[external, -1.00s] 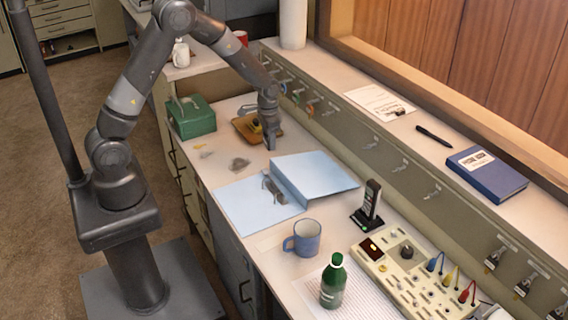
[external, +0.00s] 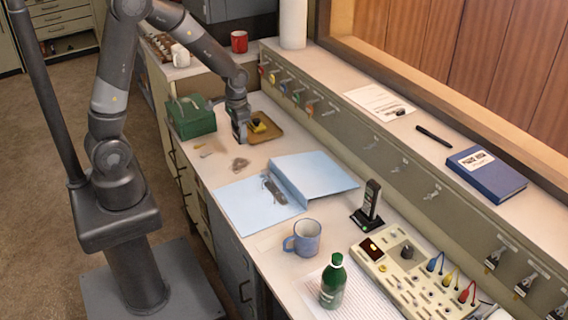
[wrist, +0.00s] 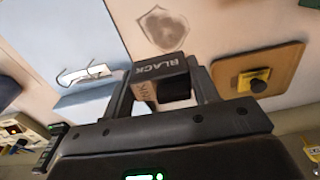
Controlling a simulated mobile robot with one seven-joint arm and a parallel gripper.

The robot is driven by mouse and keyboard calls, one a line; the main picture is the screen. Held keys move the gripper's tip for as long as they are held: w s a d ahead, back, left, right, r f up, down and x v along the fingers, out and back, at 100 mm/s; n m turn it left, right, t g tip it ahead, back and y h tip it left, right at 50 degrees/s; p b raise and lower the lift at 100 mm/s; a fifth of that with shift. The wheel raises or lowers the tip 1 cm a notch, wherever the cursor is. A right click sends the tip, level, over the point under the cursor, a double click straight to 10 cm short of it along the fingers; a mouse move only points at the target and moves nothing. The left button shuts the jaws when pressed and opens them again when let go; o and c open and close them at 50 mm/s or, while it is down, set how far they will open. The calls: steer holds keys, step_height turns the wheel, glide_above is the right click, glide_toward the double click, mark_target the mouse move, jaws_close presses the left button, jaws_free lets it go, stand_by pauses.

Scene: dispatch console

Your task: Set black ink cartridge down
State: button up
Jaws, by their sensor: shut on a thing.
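My gripper (external: 240,138) is shut on the black ink cartridge (wrist: 160,70), a small box with a dark face lettered "BLACK" and a pale side, held between the two fingers in the wrist view. In the external view the gripper hangs low over the desk, between the green box and the wooden tray. The cartridge is hard to make out there, and I cannot tell whether it touches the desk.
The wooden tray (external: 269,131) holds a yellow-and-black object (external: 258,125). The green box (external: 191,117) stands left of my gripper. A dark stain (external: 240,165) marks the desk in front.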

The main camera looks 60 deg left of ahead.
steer(key=s+a+f, duration=0.1)
steer(key=a, duration=0.2)
glide_above(230, 146)
step_height(230, 146, down, 6)
steer(key=shift+s, duration=0.1)
steer(key=shift+f, duration=2)
steer(key=shift+f, duration=0.15)
steer(key=o, duration=1)
step_height(230, 146, up, 12)
steer(key=shift+r, duration=0.25)
